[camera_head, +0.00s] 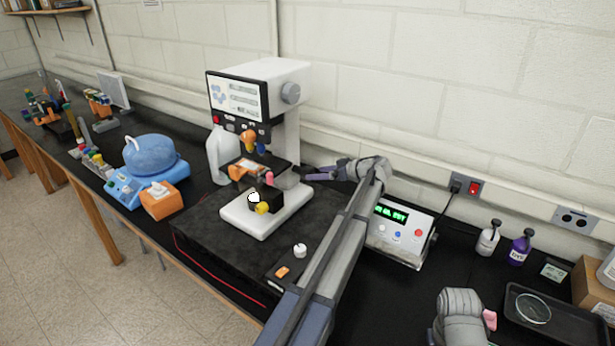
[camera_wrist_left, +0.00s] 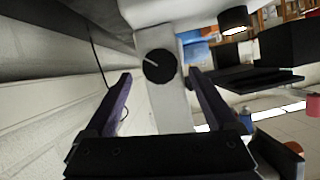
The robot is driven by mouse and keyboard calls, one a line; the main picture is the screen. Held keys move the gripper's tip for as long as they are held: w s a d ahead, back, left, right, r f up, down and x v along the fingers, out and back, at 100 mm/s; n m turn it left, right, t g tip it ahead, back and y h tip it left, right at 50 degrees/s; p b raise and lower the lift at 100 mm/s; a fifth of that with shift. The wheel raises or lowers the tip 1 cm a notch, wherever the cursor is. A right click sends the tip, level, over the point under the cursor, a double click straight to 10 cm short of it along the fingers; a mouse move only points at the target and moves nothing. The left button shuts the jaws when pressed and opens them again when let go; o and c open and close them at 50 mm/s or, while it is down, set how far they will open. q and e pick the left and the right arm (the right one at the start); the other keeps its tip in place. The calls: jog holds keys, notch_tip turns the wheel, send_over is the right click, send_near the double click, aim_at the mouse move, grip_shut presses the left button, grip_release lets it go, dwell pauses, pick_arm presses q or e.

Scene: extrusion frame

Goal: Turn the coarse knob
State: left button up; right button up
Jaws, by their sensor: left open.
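The white microscope (camera_head: 285,130) with a screen stands on a dark bench mat. In the left wrist view, a round black knob with a white line (camera_wrist_left: 160,66) sits on the side of its pale column (camera_wrist_left: 172,110); I take it for the coarse knob. I cannot make it out in the head view. My left gripper (camera_head: 312,173) is beside the column on its right. In the left wrist view this gripper (camera_wrist_left: 160,78) is open, its fingers apart with the knob between and beyond their tips, seemingly not touching. My right gripper does not show.
A control box with a green display (camera_head: 400,220) stands right of my left arm. A blue device (camera_head: 150,155) and an orange box (camera_head: 160,200) are left of the microscope. The wall (camera_head: 400,90) runs close behind. Bottles (camera_head: 488,238) and a dark tray (camera_head: 560,322) are at right.

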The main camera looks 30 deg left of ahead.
pick_arm(q)
jog(key=b+x, duration=0.1)
jog(key=x, duration=0.4)
jog(key=shift+a+f+b, duration=0.1)
jog(key=shift+f+b, duration=0.05)
jog(key=shift+b, duration=0.25)
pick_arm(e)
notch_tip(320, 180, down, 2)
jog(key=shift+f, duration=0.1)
pick_arm(q)
jog(key=shift+a, duration=0.3)
